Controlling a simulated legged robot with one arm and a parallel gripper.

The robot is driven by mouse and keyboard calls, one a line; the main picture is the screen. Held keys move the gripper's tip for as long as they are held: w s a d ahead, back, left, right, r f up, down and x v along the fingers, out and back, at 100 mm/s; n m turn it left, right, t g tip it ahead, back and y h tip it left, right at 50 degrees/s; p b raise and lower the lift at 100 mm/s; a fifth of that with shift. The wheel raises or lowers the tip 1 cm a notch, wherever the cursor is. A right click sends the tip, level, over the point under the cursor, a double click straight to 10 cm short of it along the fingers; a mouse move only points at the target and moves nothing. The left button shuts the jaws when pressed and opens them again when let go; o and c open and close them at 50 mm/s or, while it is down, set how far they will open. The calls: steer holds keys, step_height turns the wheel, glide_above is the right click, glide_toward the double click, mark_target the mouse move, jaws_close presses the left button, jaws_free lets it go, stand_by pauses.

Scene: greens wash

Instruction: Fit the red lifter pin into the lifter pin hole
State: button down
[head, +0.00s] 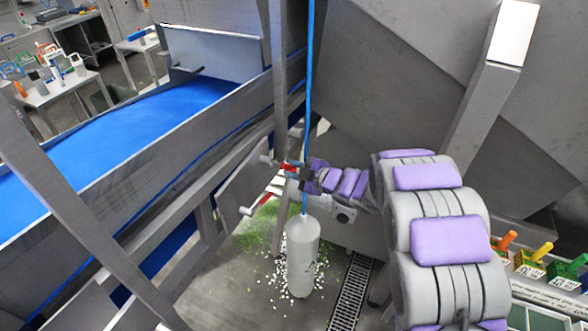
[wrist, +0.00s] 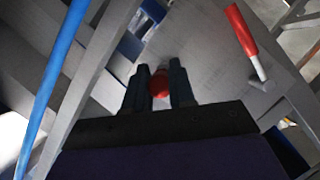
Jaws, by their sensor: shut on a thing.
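My gripper (head: 297,171) is at the end of my purple-padded arm, beside the grey steel frame near the middle of the head view. In the wrist view, my gripper's two dark fingers (wrist: 160,88) are shut on the red lifter pin (wrist: 158,84), whose rounded red end shows between them. In the head view, the red lifter pin (head: 290,166) shows as a small red piece at the fingertips. The pin's far end is hidden. I cannot make out the lifter pin hole in either view.
A red-and-white lever (wrist: 242,30) stands to the right in the wrist view. A blue hose (head: 309,90) hangs close to my gripper, above a grey cylinder (head: 302,255). A blue conveyor (head: 110,140) runs at left. White bits and green scraps lie on the floor.

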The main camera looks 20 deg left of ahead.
mark_target(286, 167)
steer(key=shift+w+a, duration=0.15)
steer(key=shift+a, duration=1.55)
steer(key=c, duration=0.9)
jaws_free()
steer(key=shift+a, duration=0.1)
steer(key=shift+o, duration=0.2)
steer(key=p+v, duration=0.1)
steer(key=v, duration=1.6)
